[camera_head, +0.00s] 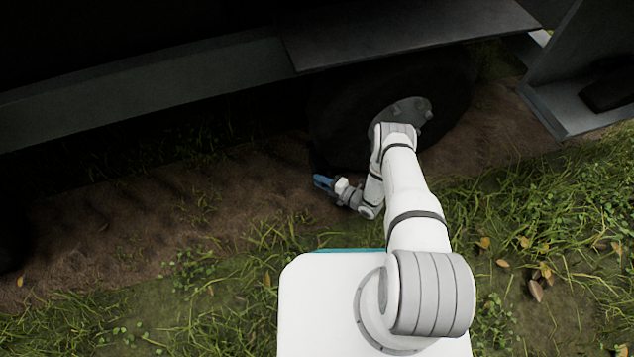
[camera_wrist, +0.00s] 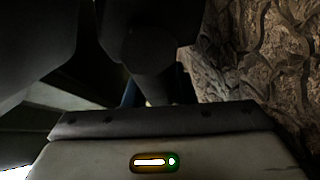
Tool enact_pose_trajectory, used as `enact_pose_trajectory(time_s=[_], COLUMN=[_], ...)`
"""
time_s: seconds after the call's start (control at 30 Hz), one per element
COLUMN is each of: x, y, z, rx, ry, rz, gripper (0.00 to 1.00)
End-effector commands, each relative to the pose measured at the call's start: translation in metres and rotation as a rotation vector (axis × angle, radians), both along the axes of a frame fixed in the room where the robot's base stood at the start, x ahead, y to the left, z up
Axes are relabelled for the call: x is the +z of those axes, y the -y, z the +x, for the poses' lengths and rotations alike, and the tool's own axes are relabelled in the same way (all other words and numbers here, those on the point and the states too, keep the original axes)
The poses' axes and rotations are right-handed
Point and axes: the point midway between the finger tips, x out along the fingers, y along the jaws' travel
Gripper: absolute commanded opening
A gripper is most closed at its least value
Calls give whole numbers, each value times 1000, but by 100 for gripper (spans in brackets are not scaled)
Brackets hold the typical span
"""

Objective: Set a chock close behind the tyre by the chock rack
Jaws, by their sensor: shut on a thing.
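The tyre (camera_head: 449,97) stands dark under the vehicle in the head view, its grey hub partly hidden by my arm. My gripper (camera_head: 323,183) is low over the soil at the tyre's lower left. Its blue fingers are shut on a chock, which is too dark to make out clearly against the shadow. I cannot tell whether the chock touches the tyre or the ground. In the wrist view, dark shapes block most of the area ahead of the gripper. The chock rack (camera_head: 568,113) is at the upper right, with a dark chock (camera_head: 611,91) lying in it.
Bare soil (camera_head: 110,210) runs left of my gripper, with grass along the front. A rough brown surface (camera_wrist: 262,60) is close at the right in the wrist view.

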Motion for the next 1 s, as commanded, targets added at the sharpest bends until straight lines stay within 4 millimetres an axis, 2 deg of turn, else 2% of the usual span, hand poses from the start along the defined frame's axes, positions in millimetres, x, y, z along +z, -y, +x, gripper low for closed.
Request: enact_pose_trajectory(time_s=[0.2,0.23,0.53,0.8,1.0], x=[-1,-1,0,1,7], y=[4,4,2,2,23], z=[2,2,1,0,-14], rx=[-12,-13,-6,-4,-8], ry=[-1,-1,0,1,-1], rz=[-2,-3,-1,-1,-2], gripper=[0,24,49,49,49])
